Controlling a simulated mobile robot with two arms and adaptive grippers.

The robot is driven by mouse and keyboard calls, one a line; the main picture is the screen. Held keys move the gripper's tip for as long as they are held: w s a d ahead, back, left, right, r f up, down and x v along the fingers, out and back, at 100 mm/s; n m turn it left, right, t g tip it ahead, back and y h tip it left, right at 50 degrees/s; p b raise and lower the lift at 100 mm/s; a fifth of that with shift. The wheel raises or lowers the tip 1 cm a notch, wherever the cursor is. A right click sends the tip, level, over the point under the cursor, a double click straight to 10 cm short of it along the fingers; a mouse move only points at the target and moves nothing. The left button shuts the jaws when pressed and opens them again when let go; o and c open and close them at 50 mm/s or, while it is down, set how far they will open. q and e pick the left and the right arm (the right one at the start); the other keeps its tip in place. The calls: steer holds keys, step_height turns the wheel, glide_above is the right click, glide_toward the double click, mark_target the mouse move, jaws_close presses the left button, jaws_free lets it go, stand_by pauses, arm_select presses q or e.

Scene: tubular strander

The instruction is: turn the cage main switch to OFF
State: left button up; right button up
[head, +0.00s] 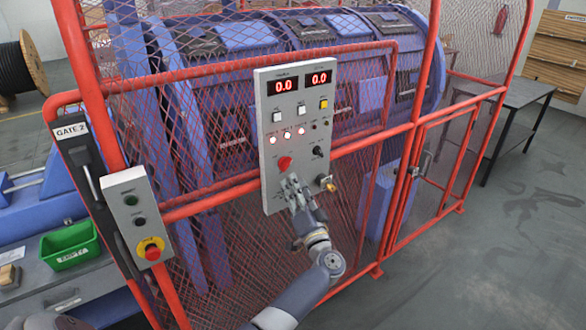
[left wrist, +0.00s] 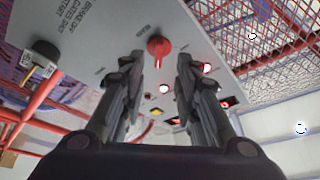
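The grey control panel (head: 297,130) hangs on the red cage frame. A red rotary knob (head: 285,163), apparently the main switch, sits low on its left half. In the left wrist view the red knob (left wrist: 158,48) shows between and beyond the fingertips, with its handle bar pointing down the picture. Its small label is not clearly readable. My left gripper (head: 293,186) is just below the knob in the head view. In the left wrist view the left gripper (left wrist: 161,60) is open and empty, fingers either side of the knob's line. Contact is not visible. My right gripper is out of view.
A smaller box with a red emergency button (head: 152,252) hangs at left. Red mesh fencing (head: 225,190) surrounds the blue machine. Floor at right is clear.

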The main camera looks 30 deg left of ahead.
mark_target(288, 166)
arm_select(q)
steer(key=x, duration=0.4)
steer(key=shift+w+a+r+p, duration=0.2)
steer(key=shift+w+p, duration=0.1)
steer(key=shift+w, duration=0.1)
steer(key=shift+w+a+r, duration=0.1)
steer(key=shift+w+a, duration=0.35)
steer(key=shift+a, duration=0.15)
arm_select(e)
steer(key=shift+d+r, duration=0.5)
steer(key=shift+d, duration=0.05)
arm_select(q)
steer(key=shift+c, duration=0.3)
jaws_close()
